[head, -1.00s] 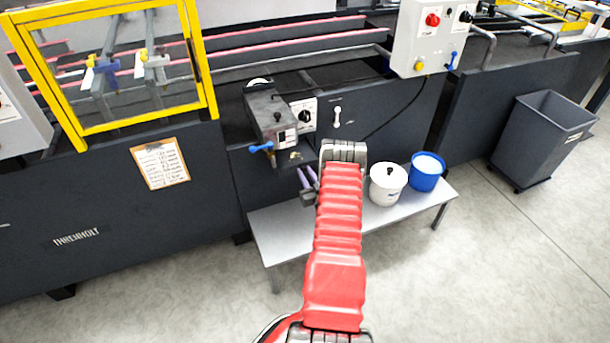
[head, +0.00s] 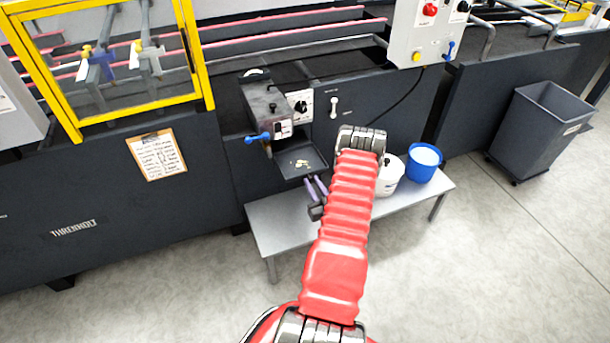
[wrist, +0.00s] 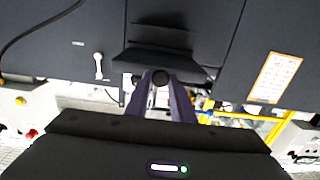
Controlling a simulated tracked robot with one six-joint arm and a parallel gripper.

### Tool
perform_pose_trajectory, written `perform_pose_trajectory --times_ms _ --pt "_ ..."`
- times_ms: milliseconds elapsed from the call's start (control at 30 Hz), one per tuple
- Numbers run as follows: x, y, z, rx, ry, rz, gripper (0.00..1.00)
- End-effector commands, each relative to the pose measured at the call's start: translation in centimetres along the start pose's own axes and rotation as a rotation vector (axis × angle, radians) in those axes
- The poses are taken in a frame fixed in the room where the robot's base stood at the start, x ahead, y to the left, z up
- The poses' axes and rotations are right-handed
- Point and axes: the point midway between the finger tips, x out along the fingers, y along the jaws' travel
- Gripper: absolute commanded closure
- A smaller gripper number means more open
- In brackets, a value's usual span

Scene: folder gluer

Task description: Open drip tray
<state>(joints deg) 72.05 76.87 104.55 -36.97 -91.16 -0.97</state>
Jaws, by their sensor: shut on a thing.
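The drip tray (head: 296,166) is a shallow dark tray under the glue unit (head: 268,108) on the machine front. It sticks out from the machine, and pale yellowish bits lie in it. My gripper (head: 315,182) is at the tray's front edge, its purple fingers pointing at it. In the wrist view, the tray (wrist: 135,61) is ahead of the fingers. My gripper (wrist: 161,80) is shut on the tray's round dark knob (wrist: 160,77), which shows between the fingertips. In the head view the knob is too small to make out.
A grey bench (head: 272,228) stands below the tray. On it are a white tub (head: 388,178), partly hidden by my arm, and a blue bucket (head: 424,163). A blue-handled valve (head: 257,138) sits just above the tray's left side. Open floor lies in front of the bench.

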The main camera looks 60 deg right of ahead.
Motion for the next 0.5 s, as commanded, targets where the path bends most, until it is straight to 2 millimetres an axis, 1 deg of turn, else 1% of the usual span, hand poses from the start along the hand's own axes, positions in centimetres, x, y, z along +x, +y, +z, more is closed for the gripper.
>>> perform_pose_trajectory --times_ms 33,100,200,500 --pt "-1.1 0.0 0.2 0.005 -0.006 0.001 1.0" --pt "-2.2 0.0 0.1 0.004 -0.005 0.001 1.0" --pt "-3.0 -0.1 0.1 0.004 -0.003 0.0 1.0" --pt "-3.1 -0.1 0.0 0.003 -0.002 -0.002 1.0"
